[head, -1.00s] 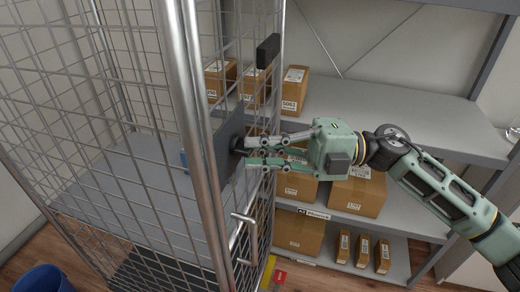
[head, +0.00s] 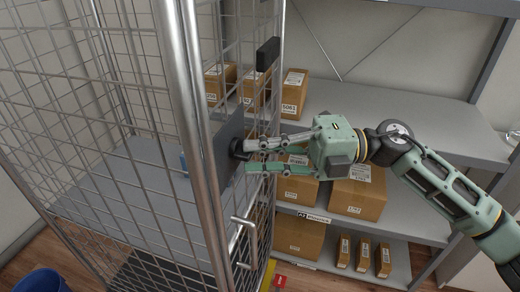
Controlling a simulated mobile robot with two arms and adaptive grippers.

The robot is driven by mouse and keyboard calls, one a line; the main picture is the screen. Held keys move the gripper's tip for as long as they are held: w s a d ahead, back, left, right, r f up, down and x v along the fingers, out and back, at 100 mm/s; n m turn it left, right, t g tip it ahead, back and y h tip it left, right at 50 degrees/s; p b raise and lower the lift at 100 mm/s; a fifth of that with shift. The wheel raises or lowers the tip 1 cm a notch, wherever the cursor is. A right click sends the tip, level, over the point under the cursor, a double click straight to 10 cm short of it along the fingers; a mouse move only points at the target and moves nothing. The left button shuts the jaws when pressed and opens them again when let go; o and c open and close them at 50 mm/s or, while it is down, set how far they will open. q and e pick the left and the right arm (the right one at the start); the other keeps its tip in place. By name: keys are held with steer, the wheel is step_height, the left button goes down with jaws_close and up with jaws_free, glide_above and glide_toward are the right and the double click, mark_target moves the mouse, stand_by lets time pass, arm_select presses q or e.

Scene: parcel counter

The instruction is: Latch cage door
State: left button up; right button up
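The roll cage (head: 178,90) of wire mesh and steel tube fills the left half of the view. Its mesh door panel (head: 256,205) carries a dark grey plate (head: 228,150) with a black round latch knob (head: 237,148). My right gripper (head: 245,157) comes from the right, with its fingers spread apart at the knob. The upper fingertip is beside or touching the knob; the lower one is below it. Nothing is held between them. I cannot tell whether the latch is engaged. My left gripper is not in view.
A grey shelf unit (head: 400,112) with several cardboard boxes stands behind my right arm. A black block (head: 268,53) and a bent metal handle (head: 243,241) sit on the cage. A blue bin (head: 42,281) stands at the lower left.

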steer(key=o, duration=0.3)
steer(key=d, duration=1.2)
steer(key=shift+w, duration=0.45)
